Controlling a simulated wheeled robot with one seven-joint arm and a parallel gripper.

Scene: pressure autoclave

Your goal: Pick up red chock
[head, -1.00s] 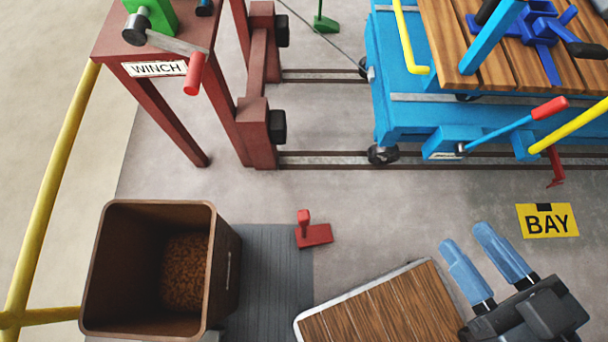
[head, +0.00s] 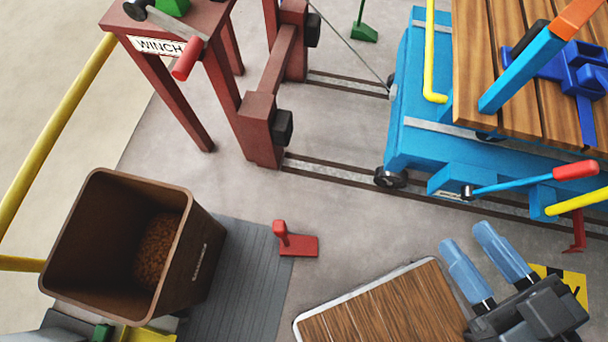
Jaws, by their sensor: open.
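The red chock (head: 297,243) is a small flat block with an upright knob at its left end. It rests on the floor at the right edge of a grey mat, left of the picture's centre. My gripper (head: 482,238) is at the lower right, its two blue fingers apart with nothing between them. It is well to the right of the chock, beyond the wooden-topped board. Nothing hides the chock.
A brown bin (head: 190,255) with brown granules stands left of the chock on the grey mat (head: 250,265). A wooden-topped board (head: 385,310) lies between chock and gripper. A blue cart (head: 415,130) stands on rails behind. The red winch stand (head: 265,130) is upper left.

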